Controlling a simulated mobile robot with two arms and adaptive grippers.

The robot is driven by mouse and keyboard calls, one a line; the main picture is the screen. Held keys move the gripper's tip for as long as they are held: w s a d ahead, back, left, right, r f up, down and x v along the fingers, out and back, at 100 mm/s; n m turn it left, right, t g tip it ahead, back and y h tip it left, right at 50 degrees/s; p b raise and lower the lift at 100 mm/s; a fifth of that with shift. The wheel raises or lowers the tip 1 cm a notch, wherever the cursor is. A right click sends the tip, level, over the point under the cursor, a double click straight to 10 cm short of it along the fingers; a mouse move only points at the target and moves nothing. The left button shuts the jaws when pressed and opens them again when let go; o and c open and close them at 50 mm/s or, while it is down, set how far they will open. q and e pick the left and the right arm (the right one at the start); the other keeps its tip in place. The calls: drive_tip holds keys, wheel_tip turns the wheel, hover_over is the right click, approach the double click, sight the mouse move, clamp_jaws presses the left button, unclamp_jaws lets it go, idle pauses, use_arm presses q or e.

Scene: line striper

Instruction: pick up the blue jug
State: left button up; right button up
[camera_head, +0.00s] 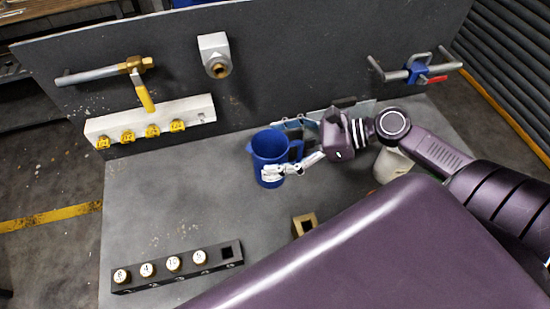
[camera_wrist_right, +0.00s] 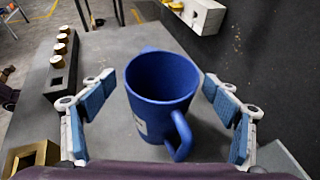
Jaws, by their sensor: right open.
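The blue jug (camera_head: 266,150) stands upright on the grey table near the back panel in the head view. In the right wrist view the jug (camera_wrist_right: 158,85) is in the middle, with its handle toward the camera and a pale label on its side. My right gripper (camera_head: 276,172) is open at the jug's right and front side. In the wrist view its two blue-padded fingers (camera_wrist_right: 160,100) stand on either side of the jug, with visible gaps on both sides. My left gripper is not in view.
A black block with numbered pegs (camera_head: 180,266) lies at the front left. A brass square piece (camera_head: 304,224) sits in front of the jug. A white container (camera_head: 392,163) is partly behind my right arm. A white rail with yellow knobs (camera_head: 150,122) is on the panel (camera_head: 290,60).

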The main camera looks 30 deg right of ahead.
sight(255, 150)
drive_tip(key=p+x, duration=0.1)
drive_tip(key=x, duration=0.4)
drive_tip(key=shift+w+r, duration=0.1)
drive_tip(key=shift+r, duration=0.05)
drive_tip(key=shift+w+a+f+p, duration=0.25)
drive_tip(key=shift+a+f+p, duration=0.05)
drive_tip(key=c, duration=2)
drive_tip(key=shift+o, duration=0.2)
